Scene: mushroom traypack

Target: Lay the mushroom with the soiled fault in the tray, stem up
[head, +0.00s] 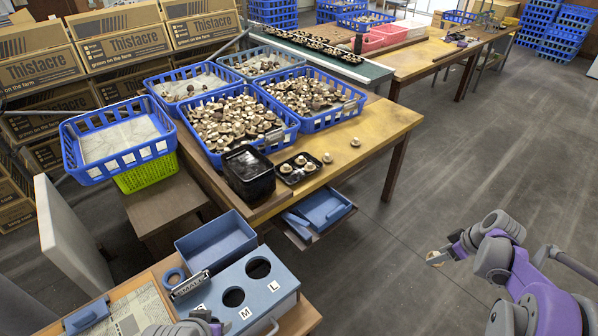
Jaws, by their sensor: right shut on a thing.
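My right gripper (436,260) is at the right, out over the open floor and well away from the table. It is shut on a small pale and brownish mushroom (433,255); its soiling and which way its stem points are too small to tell. The black tray (283,181) lies on the table's near edge with several mushrooms in it, and some of its room looks bare. Only a grey and purple part of my left arm shows at the bottom edge; its gripper is out of the frame.
A stack of black trays (249,190) stands left of the tray. A loose mushroom (355,142) sits on the table to its right. Blue crates (222,160) of mushrooms stand behind. A blue-grey box with round holes (272,296) is in front.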

